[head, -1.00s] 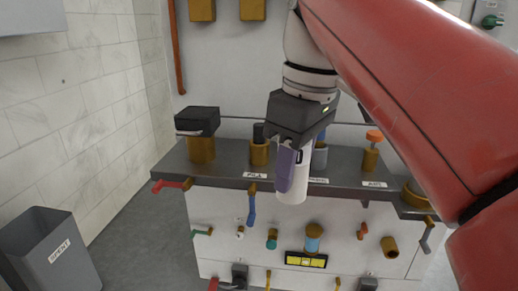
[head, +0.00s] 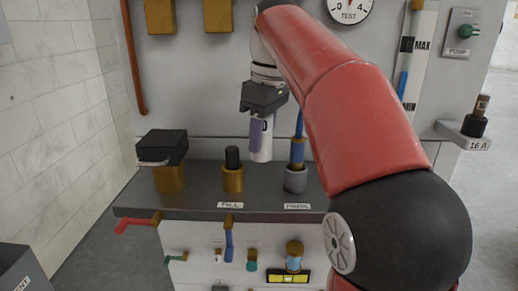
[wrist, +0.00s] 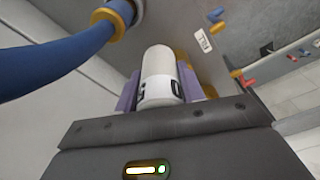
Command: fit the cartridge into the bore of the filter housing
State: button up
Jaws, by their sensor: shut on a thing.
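My gripper (head: 260,149) has its purple fingers shut on a white cylindrical cartridge (head: 266,145). The cartridge hangs roughly upright above the grey bench, between the FILL and PARK stations, apart from both in the head view. In the wrist view, the cartridge (wrist: 160,70) shows a rounded end and a band with dark markings, between the fingers (wrist: 158,88). A brass body (head: 169,178) with a black top (head: 162,146) stands at the bench's left and may be the filter housing. No open bore can be made out there.
A brass cup (head: 233,181) with a black plug stands at FILL. A grey cup (head: 295,181) at PARK holds a blue piece, and a blue hose (wrist: 50,62) crosses the wrist view. Handles, including a red one (head: 136,224), project along the bench's front edge (head: 180,214).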

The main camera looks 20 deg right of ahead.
jog(key=w+d+p, duration=0.1)
jog(key=w+d, duration=0.1)
jog(key=w, duration=0.3)
jog(key=f, duration=0.2)
jog(key=f+b, duration=0.1)
jog(key=f, duration=0.1)
jog(key=f+b, duration=0.1)
jog(key=f, duration=0.1)
jog(key=shift+s+a+f, duration=0.2)
jog(key=shift+s+a, duration=0.1)
jog(key=shift+s, duration=0.1)
jog(key=shift+w+f, duration=0.2)
jog(key=shift+f, duration=0.1)
jog(key=shift+f+b, duration=0.25)
jog(key=shift+b, duration=0.1)
jog(key=o, duration=1)
jog(key=shift+r, duration=0.1)
jog(key=shift+o, duration=0.2)
